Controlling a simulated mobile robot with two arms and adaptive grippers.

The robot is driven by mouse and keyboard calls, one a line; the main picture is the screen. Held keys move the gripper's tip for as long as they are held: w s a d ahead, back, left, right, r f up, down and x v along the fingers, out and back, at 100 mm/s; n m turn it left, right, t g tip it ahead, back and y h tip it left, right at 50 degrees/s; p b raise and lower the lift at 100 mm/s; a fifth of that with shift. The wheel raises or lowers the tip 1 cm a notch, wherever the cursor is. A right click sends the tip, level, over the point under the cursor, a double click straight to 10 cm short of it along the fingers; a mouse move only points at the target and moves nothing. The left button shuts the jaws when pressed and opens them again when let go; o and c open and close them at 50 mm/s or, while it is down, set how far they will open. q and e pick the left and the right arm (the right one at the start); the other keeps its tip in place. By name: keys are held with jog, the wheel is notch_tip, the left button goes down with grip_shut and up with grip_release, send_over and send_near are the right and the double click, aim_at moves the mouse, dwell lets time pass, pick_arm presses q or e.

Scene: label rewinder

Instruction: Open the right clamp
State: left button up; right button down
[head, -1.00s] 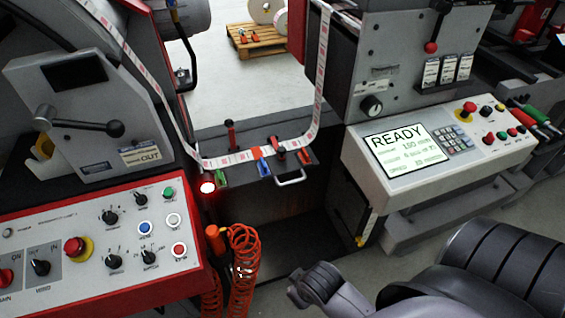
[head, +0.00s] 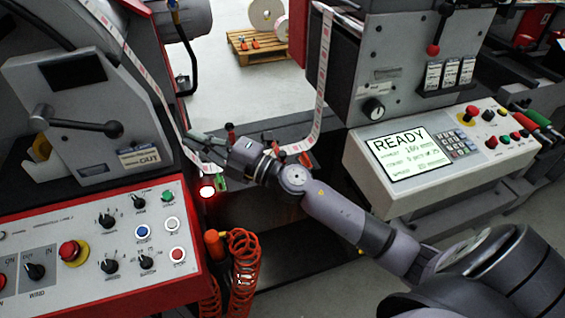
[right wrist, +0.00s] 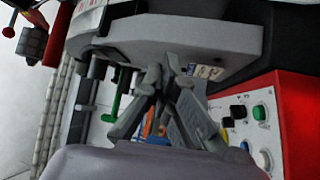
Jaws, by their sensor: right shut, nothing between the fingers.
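My right gripper (head: 200,148) reaches across the splice table (head: 325,127), its fingers over the table's left part, near the left clamp's dark post (head: 230,132). The right wrist view shows its grey fingers (right wrist: 153,80) brought together at the tips, with nothing held. My forearm and wrist cover most of the right clamp; its dark knob (head: 275,147) and a red-orange part (head: 305,160) show just behind the arm. I cannot tell the clamp's position. The label web (head: 298,147) runs across the table, partly hidden. My left gripper is out of view.
A coiled orange hose (head: 243,262) hangs in front. The READY screen panel (head: 402,154) stands right of my arm. A pallet (head: 258,46) lies beyond.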

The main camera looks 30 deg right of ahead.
jog(key=w+d+f+n+g+h, duration=0.2)
jog(key=w+d+f+n+g, duration=0.15)
jog(key=f+n+g, duration=0.6)
jog(key=s+d+f+m+g+h, duration=0.15)
jog(key=d+h, duration=0.25)
jog(key=d, duration=0.7)
jog(key=s+d+f+g+h, duration=0.1)
jog(key=d+f+g+h, duration=0.3)
jog(key=d, duration=0.6)
jog(key=shift+t+h, duration=0.3)
jog(key=shift+t, duration=0.4)
jog(key=b+x, duration=0.8)
jog(key=shift+w+f, duration=0.1)
jog(key=shift+r+p, duration=0.4)
jog(key=shift+r, duration=0.1)
jog(key=shift+w+m+g, duration=0.15)
jog(key=shift+m+g, duration=0.15)
jog(key=shift+g, duration=0.1)
